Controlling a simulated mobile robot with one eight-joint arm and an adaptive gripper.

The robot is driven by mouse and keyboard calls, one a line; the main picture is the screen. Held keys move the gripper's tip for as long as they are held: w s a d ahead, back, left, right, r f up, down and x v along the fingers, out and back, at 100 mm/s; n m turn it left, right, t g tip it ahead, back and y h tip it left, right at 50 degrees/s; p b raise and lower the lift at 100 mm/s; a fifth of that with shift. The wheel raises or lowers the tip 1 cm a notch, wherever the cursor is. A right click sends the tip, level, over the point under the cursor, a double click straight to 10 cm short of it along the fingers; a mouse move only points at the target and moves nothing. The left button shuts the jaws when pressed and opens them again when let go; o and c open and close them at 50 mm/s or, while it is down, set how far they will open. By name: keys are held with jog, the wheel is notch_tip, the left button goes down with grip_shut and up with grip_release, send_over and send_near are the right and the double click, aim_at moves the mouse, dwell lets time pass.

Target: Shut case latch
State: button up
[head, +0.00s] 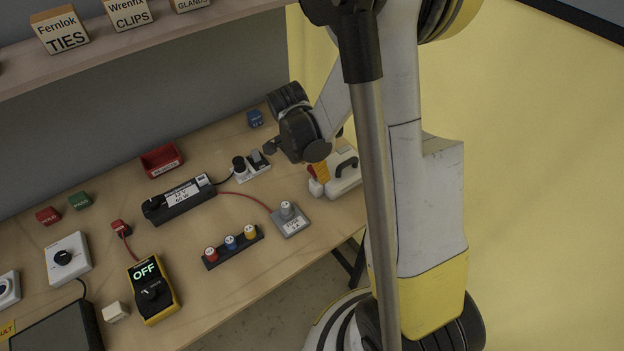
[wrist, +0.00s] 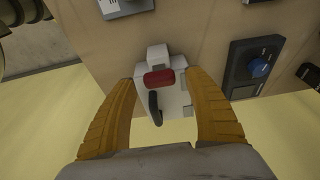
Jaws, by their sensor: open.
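A small white case (head: 347,178) with a black handle stands near the right end of the bench in the head view. In the wrist view the case (wrist: 174,99) shows its black handle (wrist: 154,108), a red latch piece (wrist: 159,78) and a white block above it. I cannot tell whether the latch is up or down. My gripper (wrist: 163,80) is open, with one orange finger to each side of the case and the red latch between the fingertips. In the head view my gripper (head: 317,173) is at the case's left end; no grip shows.
A grey box with a white knob (head: 290,219) stands close left of the case. A black power supply (head: 180,199) is further left. The bench edge is close in front.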

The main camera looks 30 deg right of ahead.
jog(key=c, duration=1)
jog(key=shift+c, duration=0.2)
jog(key=shift+d, duration=0.15)
jog(key=shift+d, duration=0.55)
jog(key=shift+d+f+b, duration=0.1)
jog(key=shift+d+b, duration=0.3)
jog(key=shift+d, duration=0.25)
